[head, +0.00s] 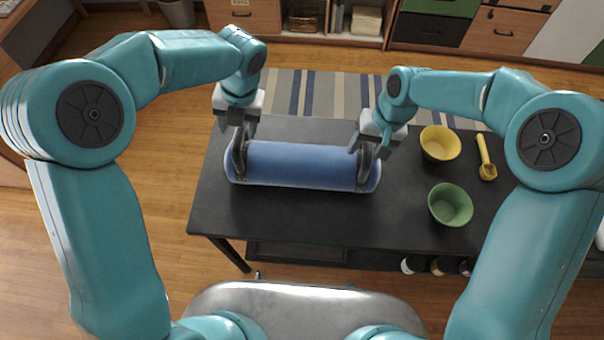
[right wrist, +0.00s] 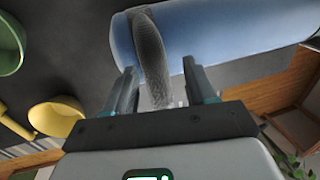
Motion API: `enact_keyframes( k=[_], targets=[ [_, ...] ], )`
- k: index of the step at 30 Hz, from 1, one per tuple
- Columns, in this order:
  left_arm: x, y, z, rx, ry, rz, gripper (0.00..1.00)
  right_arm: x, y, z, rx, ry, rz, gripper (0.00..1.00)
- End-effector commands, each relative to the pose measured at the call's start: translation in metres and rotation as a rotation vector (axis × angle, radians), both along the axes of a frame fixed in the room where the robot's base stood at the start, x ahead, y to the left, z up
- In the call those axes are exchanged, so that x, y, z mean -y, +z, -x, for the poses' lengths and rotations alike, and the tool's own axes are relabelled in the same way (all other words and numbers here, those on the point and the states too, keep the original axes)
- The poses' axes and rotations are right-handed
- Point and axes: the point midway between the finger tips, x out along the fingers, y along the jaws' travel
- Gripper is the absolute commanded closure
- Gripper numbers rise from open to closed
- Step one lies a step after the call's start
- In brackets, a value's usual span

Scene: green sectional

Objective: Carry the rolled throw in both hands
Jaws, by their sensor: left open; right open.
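The rolled throw (head: 300,166) is a blue cylinder lying crosswise on the black table, with a dark grey strap loop near each end. My left gripper (head: 238,130) is open at the strap on the left end. My right gripper (head: 368,140) is open at the strap on the right end. In the right wrist view the fingers of my right gripper (right wrist: 163,92) stand on either side of the grey strap (right wrist: 150,52), with the blue throw (right wrist: 225,28) just beyond. Whether the left fingers straddle their strap is hard to see.
The black table (head: 310,215) has free room in front of the throw. A yellow bowl (head: 440,143), a green bowl (head: 450,204) and a yellow scoop (head: 486,160) sit to the right of the throw. A striped rug (head: 310,92) and shelves lie behind.

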Motion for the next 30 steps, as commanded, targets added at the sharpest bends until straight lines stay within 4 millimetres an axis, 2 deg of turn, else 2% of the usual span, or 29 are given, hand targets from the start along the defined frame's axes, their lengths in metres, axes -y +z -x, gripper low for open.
enact_keyframes(
  k=[1, 6, 10, 14, 17, 24, 30],
  targets=[
    [0.003, 0.013, -0.001, 0.005, 0.0, 0.002, 0.45, 0.0, 0.0, 0.0, 0.0, 0.0, 0.0, 0.45],
    [0.01, 0.048, 0.0, 0.003, -0.001, 0.002, 0.45, 0.0, 0.0, 0.0, 0.0, 0.0, 0.0, 0.45],
    [0.013, 0.064, 0.0, 0.001, -0.001, 0.002, 0.45, 0.0, 0.0, 0.0, 0.0, 0.0, 0.0, 0.45],
    [0.014, 0.07, 0.0, -0.001, -0.001, 0.002, 0.45, 0.001, 0.003, 0.0, 0.002, 0.0, 0.0, 0.45],
    [0.014, 0.071, 0.001, -0.001, -0.001, 0.002, 0.45, 0.003, 0.016, -0.001, 0.005, -0.001, -0.001, 0.45],
    [0.014, 0.071, 0.0, -0.001, -0.001, 0.001, 0.45, 0.014, 0.069, -0.001, 0.007, -0.001, -0.001, 0.45],
    [0.014, 0.071, 0.0, -0.001, -0.001, 0.001, 0.45, 0.02, 0.104, -0.001, 0.002, 0.0, -0.001, 0.45]
  ],
)
